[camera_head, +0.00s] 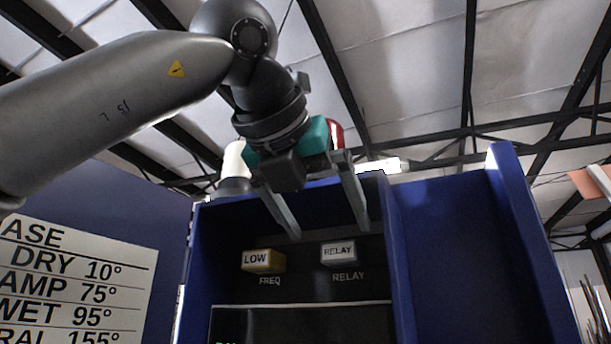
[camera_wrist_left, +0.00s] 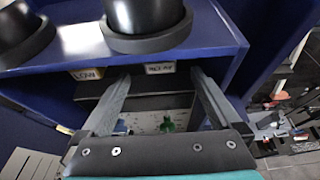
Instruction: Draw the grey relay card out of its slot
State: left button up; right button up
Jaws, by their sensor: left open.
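The grey relay card (camera_head: 338,253) shows as a pale block lettered RELAY, sitting in its slot in the dark panel above a RELAY label. It also shows in the left wrist view (camera_wrist_left: 160,68), between and beyond the fingertips. My left gripper (camera_head: 329,232) is open and empty, its two long fingers pointing down toward the panel. In the head view the fingertips are just above the card, the right one closer to it. I see no contact with the card. In the left wrist view the gripper (camera_wrist_left: 160,76) has its fingers spread to either side of the card. My right gripper is not in view.
A yellow card (camera_head: 262,261) lettered LOW sits left of the relay card, above a FREQ label. A blue housing (camera_head: 399,255) surrounds the panel with side walls and a top edge. Dark cylinders (camera_wrist_left: 146,22) stand on its top. A lettered chart (camera_head: 75,285) is at the left.

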aim_at(337, 246)
pick_arm(q)
jog(key=shift+p+x, duration=0.55)
jog(key=shift+x, duration=2.15)
jog(key=shift+c, duration=0.4)
jog(key=c, duration=1.4)
jog(key=shift+s+a+b, duration=0.2)
jog(key=shift+s+b, duration=0.2)
jog(key=shift+s, duration=0.25)
jog(key=shift+s+a+b, duration=0.25)
jog(key=shift+s+b, duration=0.15)
jog(key=shift+s, duration=0.2)
jog(key=shift+c, duration=0.2)
jog(key=shift+s+a+b, duration=0.3)
jog(key=shift+s+b, duration=0.1)
jog(key=shift+s, duration=0.45)
jog(key=shift+s+a+b, duration=0.25)
jog(key=shift+s+b, duration=0.15)
jog(key=shift+s, duration=0.5)
jog(key=shift+s+a+b, duration=0.3)
jog(key=shift+s+b, duration=0.1)
jog(key=shift+s, duration=0.45)
